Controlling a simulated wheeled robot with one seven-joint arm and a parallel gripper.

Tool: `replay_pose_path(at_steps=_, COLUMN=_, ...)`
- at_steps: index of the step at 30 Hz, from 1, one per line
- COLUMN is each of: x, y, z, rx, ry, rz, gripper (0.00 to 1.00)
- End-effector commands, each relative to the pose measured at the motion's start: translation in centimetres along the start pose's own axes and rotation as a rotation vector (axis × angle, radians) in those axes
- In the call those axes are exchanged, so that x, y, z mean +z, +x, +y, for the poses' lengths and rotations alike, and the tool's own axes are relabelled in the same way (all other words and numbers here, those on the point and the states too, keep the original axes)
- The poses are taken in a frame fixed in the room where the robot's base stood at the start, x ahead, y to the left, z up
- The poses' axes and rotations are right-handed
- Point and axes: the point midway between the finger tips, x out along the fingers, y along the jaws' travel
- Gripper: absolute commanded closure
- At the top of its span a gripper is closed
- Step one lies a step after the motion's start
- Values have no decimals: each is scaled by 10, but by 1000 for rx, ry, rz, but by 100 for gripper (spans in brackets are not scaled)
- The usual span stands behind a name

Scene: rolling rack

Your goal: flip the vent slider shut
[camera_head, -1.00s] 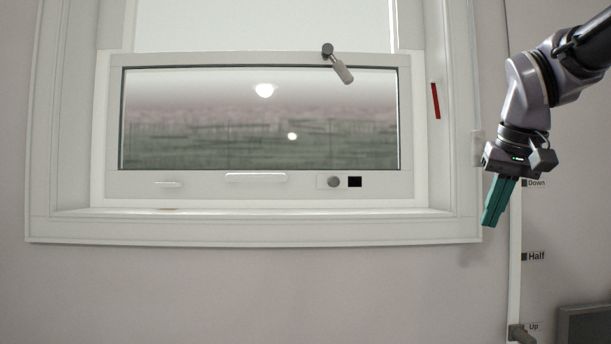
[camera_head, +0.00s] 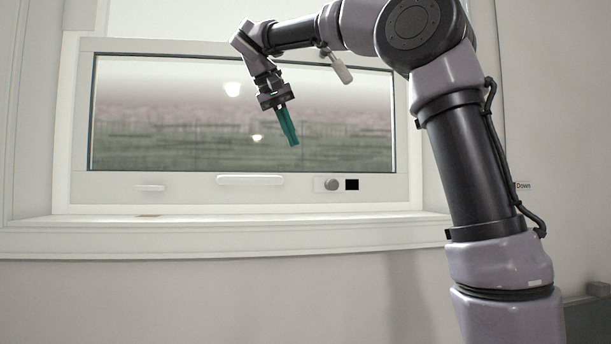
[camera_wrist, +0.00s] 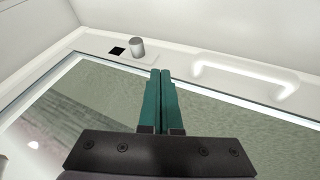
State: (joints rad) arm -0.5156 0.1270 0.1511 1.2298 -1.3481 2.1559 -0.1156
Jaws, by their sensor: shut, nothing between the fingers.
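The vent slider is a small grey round knob (camera_head: 331,184) on a pale plate in the bottom rail of the window sash. A black square opening (camera_head: 351,184) shows just right of the knob, uncovered. In the wrist view the knob (camera_wrist: 137,47) stands beyond the fingertips, slightly left, with the black opening (camera_wrist: 117,51) beside it. My gripper (camera_head: 292,142) has green fingers closed together with nothing between them. It hangs in front of the glass, up and left of the knob, apart from it. It also shows in the wrist view (camera_wrist: 160,72).
A white pull handle (camera_head: 250,180) lies left of the knob on the same rail, and a smaller white tab (camera_head: 150,188) farther left. A grey lever handle (camera_head: 341,69) is at the sash top, partly behind my arm. The sill (camera_head: 200,225) is mostly clear.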

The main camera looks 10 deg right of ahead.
Motion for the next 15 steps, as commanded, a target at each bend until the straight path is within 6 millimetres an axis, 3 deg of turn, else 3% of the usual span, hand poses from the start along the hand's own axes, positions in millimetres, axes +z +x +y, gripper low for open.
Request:
replay_pose_path(at_steps=10, x=0, y=2, z=1, rx=1, ry=0, rz=-1, gripper=100)
replay_pose_path(at_steps=15, x=1, y=21, z=2, rx=3, ry=0, rz=-3, gripper=100)
